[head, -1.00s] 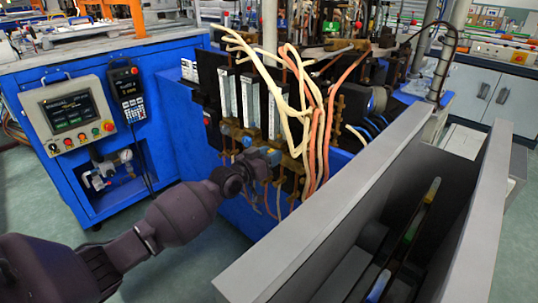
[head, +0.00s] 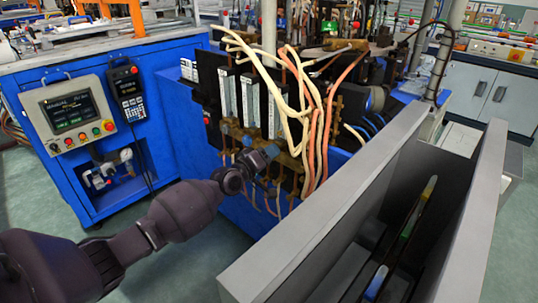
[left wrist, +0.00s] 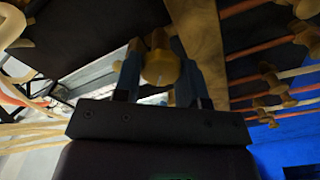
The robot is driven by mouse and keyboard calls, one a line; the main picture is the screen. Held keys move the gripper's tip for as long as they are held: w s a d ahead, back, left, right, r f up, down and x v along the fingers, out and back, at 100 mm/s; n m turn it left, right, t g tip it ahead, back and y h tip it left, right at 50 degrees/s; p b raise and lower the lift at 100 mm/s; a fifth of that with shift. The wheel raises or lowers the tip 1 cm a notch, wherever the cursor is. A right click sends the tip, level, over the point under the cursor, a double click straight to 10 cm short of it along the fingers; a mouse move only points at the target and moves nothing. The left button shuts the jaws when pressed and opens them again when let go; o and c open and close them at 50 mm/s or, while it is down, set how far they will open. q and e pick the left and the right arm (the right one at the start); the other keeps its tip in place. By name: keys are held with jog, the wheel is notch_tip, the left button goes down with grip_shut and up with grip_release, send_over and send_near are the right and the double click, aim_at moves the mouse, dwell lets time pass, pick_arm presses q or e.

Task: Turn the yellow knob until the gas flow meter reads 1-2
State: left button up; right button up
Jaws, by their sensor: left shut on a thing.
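The yellow knob (left wrist: 160,67) is between the two fingers of my left gripper (left wrist: 160,78) in the left wrist view, and the gripper is shut on it. In the head view my left gripper (head: 262,158) reaches the front of the burner machine, just below the flow meters. The gas flow meters (head: 249,100) are upright pale tubes on black backing. Their readings are too small to tell. The knob is hidden by the gripper in the head view. My right gripper is not in view.
Cream and orange hoses (head: 300,100) hang close to the right of the gripper. A grey open-topped metal trough (head: 330,230) stands at the front right. A blue cabinet with a control panel (head: 68,115) is at the left.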

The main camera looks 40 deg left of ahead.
pick_arm(q)
jog(key=shift+f+n, duration=0.1)
jog(key=shift+n, duration=0.2)
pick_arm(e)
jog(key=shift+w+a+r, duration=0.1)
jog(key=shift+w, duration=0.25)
pick_arm(q)
jog(key=o, duration=0.9)
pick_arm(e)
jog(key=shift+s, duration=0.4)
pick_arm(q)
jog(key=shift+s, duration=0.15)
jog(key=shift+s+a+p, duration=0.25)
jog(key=shift+s+p, duration=0.15)
jog(key=shift+s, duration=1.35)
jog(key=shift+s+a+p, duration=0.25)
jog(key=shift+s+p, duration=0.1)
jog(key=shift+s, duration=1.35)
jog(key=shift+s+a+p, duration=0.25)
jog(key=shift+s+p, duration=0.15)
jog(key=shift+s, duration=1.35)
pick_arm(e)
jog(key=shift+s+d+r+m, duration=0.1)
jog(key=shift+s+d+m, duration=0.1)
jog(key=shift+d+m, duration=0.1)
